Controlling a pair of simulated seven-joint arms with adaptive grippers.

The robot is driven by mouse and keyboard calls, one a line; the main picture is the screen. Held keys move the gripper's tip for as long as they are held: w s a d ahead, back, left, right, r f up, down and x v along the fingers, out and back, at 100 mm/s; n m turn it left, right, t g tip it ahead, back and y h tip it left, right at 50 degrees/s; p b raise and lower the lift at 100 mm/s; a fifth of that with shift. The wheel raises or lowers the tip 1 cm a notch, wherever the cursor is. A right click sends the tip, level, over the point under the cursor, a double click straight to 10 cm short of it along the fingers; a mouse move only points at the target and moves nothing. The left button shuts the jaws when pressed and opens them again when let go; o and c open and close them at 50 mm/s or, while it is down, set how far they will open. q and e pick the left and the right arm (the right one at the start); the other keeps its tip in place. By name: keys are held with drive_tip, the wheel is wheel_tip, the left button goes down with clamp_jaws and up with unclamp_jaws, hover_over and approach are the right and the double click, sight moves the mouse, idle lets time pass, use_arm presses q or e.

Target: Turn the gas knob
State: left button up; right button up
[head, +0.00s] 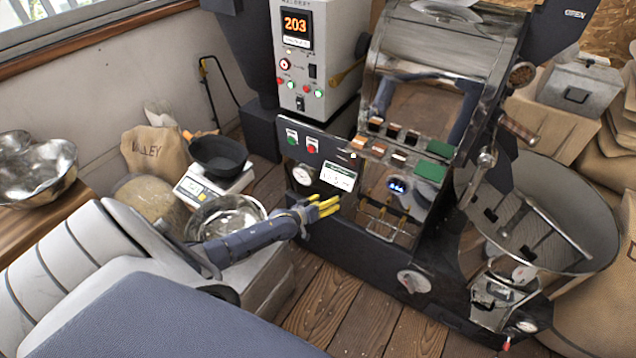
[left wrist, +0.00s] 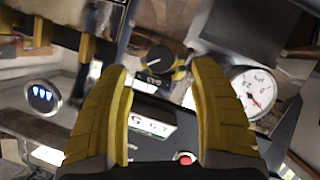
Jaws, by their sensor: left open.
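In the left wrist view, a round black knob (left wrist: 160,57) with a pale pointer line shows beyond my fingertips, with yellow parts beside it and a small dark lettered label below it in the picture. I take it for the gas knob, but the lettering is too small to be sure. My left gripper (left wrist: 162,75) is open, its two yellow fingers apart with nothing held between them. In the head view my left gripper (head: 325,206) is at the front of the dark roaster panel (head: 315,232), below the white display (head: 338,177). There the gripper seems to hide the knob. My right gripper is not in view.
A round dial gauge (left wrist: 252,92) sits right of my fingers in the wrist view, with a red button (left wrist: 185,158) below. A blue-lit display (left wrist: 42,96) is at left. In the head view a steel bowl (head: 226,215) and a black pan (head: 218,156) stand near my forearm.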

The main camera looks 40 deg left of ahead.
use_arm(q)
drive_tip(key=shift+v, duration=2.3)
drive_tip(key=s+d+f+m+g+y, duration=0.1)
drive_tip(key=s+d+f+m+g, duration=0.15)
drive_tip(key=s+f, duration=0.95)
drive_tip(key=s+d+f+m+g, duration=0.1)
drive_tip(key=s+d+f+g, duration=0.25)
drive_tip(key=s+f, duration=0.8)
drive_tip(key=s+d+f+m+g, duration=0.1)
drive_tip(key=s+d+f, duration=0.3)
drive_tip(key=s, duration=0.6)
drive_tip(key=s+d+f+m+g, duration=0.2)
drive_tip(key=s+f, duration=0.4)
drive_tip(key=s, duration=0.5)
drive_tip(key=s+d+f+m+g, duration=0.1)
drive_tip(key=s+d+f+g, duration=0.2)
drive_tip(key=s, duration=0.7)
drive_tip(key=d+f, duration=0.2)
drive_tip(key=d, duration=0.1)
drive_tip(key=shift+s+d+m+g, duration=0.2)
drive_tip(key=shift+s+m+g, duration=0.1)
drive_tip(key=shift+s+m, duration=0.05)
drive_tip(key=shift+c, duration=0.4)
